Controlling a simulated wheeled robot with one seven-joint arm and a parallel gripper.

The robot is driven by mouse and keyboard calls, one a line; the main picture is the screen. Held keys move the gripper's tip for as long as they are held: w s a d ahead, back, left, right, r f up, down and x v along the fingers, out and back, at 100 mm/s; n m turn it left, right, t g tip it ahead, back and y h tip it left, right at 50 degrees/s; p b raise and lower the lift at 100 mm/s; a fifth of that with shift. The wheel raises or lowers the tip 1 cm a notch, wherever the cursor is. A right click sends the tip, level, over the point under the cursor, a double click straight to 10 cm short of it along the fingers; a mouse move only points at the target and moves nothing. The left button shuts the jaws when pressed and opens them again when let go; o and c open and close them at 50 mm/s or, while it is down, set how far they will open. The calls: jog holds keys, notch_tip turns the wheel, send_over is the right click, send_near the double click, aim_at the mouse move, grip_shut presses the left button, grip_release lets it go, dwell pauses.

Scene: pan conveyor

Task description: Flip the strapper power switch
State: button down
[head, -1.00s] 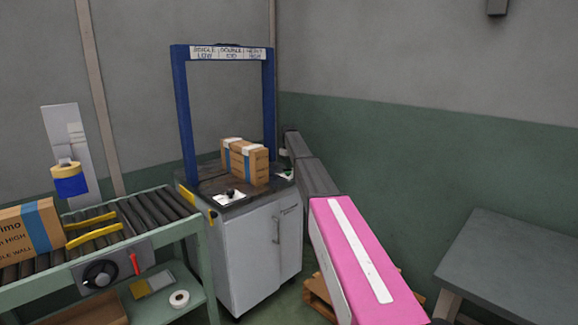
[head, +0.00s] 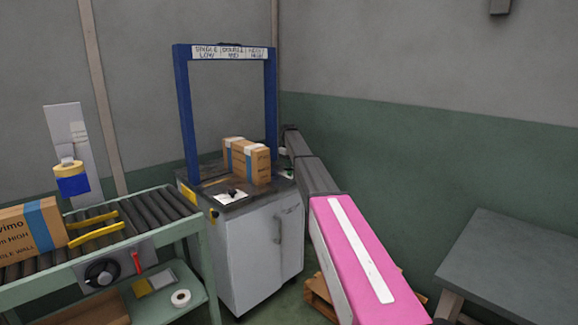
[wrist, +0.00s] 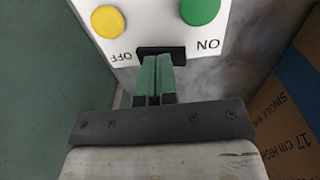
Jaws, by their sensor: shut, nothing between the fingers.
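The strapper (head: 245,255) is a grey cabinet with a dark top and a blue arch, in the middle of the head view. Its switch panel (wrist: 127,49) fills the top of the wrist view, with lettering upside down. The panel has a yellow button (wrist: 108,21) by OFF, a green button (wrist: 200,10) by ON, and a black switch piece (wrist: 178,53) between them. My gripper (wrist: 157,60) is shut and empty, its green fingertips right at the black piece. The fingertips cover part of it, and I cannot tell whether they touch. In the head view my arm hides the gripper.
A taped carton (head: 250,163) stands on the strapper top; a carton side (wrist: 289,90) also shows at the wrist view's right. A roller conveyor (head: 160,215) with another carton (head: 25,235) is at left. A grey table (head: 515,265) is at right, a wooden pallet (head: 321,297) below my arm.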

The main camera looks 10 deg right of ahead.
notch_tip(320, 180, up, 14)
jog(key=w+d, duration=0.1)
jog(key=d, duration=0.1)
jog(key=shift+w+d+f, duration=0.2)
jog(key=shift+w, duration=0.15)
